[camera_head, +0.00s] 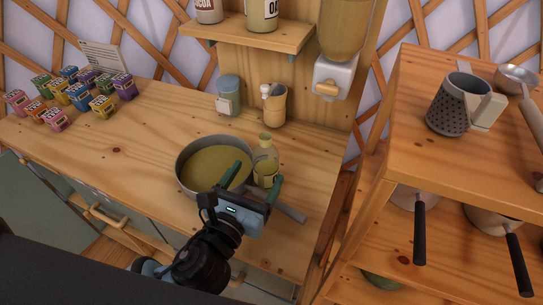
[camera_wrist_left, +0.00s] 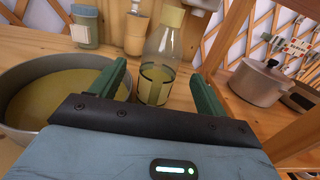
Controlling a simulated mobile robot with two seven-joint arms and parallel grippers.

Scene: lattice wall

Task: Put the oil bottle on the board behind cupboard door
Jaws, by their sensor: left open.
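The oil bottle (camera_head: 265,165) is a clear glass bottle with a yellowish cap and a dark-edged label. It stands upright on the wooden counter, just right of a pan. My right gripper is not in view. No cupboard board can be clearly made out.
The grey pan (camera_head: 179,173) of yellowish liquid is close beside my left finger, its handle (camera_head: 290,213) pointing right. A canister (camera_head: 228,96) and a wooden container (camera_head: 275,106) stand behind. Several small colourful boxes (camera_head: 78,96) are at left. A shelf unit (camera_head: 400,150) stands at right.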

